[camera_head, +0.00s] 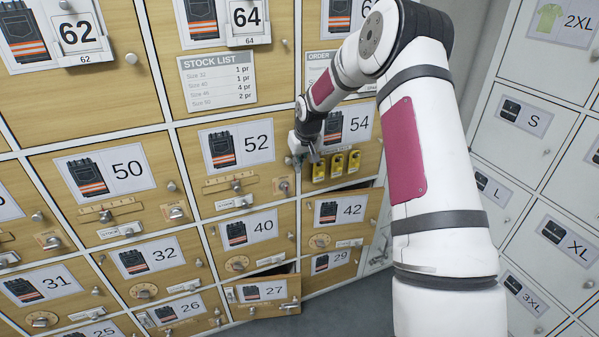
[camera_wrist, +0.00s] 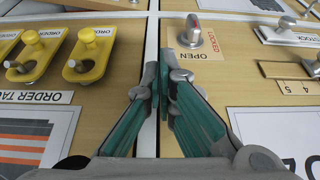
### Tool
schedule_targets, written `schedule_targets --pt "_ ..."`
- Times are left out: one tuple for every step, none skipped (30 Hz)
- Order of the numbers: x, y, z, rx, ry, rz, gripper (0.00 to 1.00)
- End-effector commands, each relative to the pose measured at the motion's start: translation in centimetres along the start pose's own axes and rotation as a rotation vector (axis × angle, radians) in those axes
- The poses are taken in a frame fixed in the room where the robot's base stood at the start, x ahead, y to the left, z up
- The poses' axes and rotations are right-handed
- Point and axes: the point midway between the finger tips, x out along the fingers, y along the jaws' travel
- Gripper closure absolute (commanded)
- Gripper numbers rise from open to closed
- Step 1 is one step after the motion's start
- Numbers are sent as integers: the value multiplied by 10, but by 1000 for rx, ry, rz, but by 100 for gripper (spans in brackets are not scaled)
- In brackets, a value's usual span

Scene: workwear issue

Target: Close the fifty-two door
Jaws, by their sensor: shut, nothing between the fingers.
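The fifty-two door (camera_head: 266,174) is a wooden locker front in the middle of the head view, with a picture label, a slide latch, and a turn knob (camera_head: 283,186) at its lower right. It looks flush with its frame. In the wrist view the fifty-two door (camera_wrist: 250,90) fills the right side, with the knob (camera_wrist: 192,36) beside the words OPEN and LOCKED. My gripper (camera_head: 308,160) is at the door's right edge, by the fifty-four door. In the wrist view my gripper (camera_wrist: 163,85) has its green-padded fingers together, empty, over the white strip between the doors. Contact cannot be told.
The fifty-four door (camera_head: 366,160) carries several yellow tags (camera_head: 337,165) just right of my gripper. The forty-two door (camera_head: 345,212) and the twenty-seven door (camera_head: 262,292) stand a little open below. White lockers (camera_head: 520,130) stand on the right.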

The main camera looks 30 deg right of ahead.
Motion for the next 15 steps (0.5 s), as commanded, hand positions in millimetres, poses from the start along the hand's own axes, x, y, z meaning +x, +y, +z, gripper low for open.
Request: schedule_targets --pt "2 0 -2 -6 0 -3 100" --pt "2 0 -3 -9 1 -4 100" --pt "2 0 -5 -12 2 -5 100" --pt "2 0 -5 -13 2 -6 100" --pt "2 0 -6 -14 2 -6 100" --pt "2 0 -6 -15 3 -7 100" --pt "2 0 -6 -16 3 -7 100" --pt "2 0 -7 -16 4 -7 100" --pt "2 0 -7 -16 5 -7 100" --pt "2 0 -7 -16 6 -6 100" --pt "2 0 -8 -16 7 -6 100" --pt "2 1 -8 -16 8 -6 100" --pt "2 1 -8 -16 8 -6 100" --pt "2 1 -8 -16 9 -6 100" --pt "2 1 -9 -16 10 -6 100"
